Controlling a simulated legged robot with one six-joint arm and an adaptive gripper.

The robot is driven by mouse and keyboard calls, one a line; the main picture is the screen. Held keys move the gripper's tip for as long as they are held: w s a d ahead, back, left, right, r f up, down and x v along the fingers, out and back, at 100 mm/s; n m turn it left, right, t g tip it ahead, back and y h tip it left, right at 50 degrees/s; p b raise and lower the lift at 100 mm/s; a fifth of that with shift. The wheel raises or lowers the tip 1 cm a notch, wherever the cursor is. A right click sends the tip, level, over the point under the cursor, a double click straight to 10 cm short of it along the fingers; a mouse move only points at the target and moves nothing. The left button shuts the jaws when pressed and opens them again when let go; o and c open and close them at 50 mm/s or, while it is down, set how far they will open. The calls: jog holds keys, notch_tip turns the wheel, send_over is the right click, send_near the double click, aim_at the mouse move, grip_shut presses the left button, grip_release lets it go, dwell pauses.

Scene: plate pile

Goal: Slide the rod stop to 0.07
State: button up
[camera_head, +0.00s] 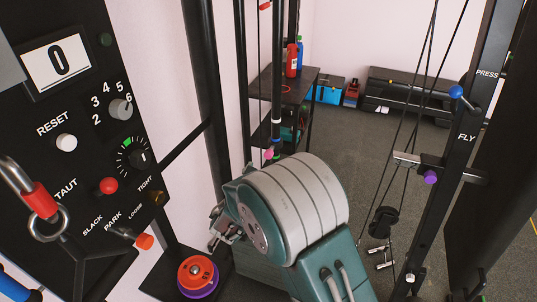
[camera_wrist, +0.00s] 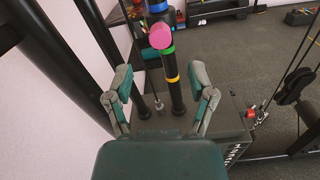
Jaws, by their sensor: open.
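A pink knob (camera_wrist: 160,36) shows in the wrist view at the upper end of a black rod (camera_wrist: 175,66) with green and yellow bands. It is the likely rod stop, but I cannot tell for sure. My open gripper (camera_wrist: 162,76) has one teal-and-grey finger on each side of the rod in that picture, with no visible contact. In the head view the pink knob (camera_head: 268,154) is small, beside a black upright with blue and white bands. My gripper there (camera_head: 222,232) is mostly hidden behind my arm. No readable 0.07 mark shows.
A black control panel (camera_head: 85,130) with a display reading 0 stands at left. An orange-and-purple disc stack (camera_head: 198,276) sits below. A rack post with a blue knob (camera_head: 456,92) and cables stands at right. A shelf (camera_head: 298,72) holds bottles behind. Grey floor is open beyond.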

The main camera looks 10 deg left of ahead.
aim_at(267, 157)
jog(key=w, duration=0.5)
jog(key=w+d, duration=0.1)
jog(key=w, duration=0.1)
jog(key=shift+w, duration=0.35)
jog(key=shift+d, duration=0.1)
grip_shut()
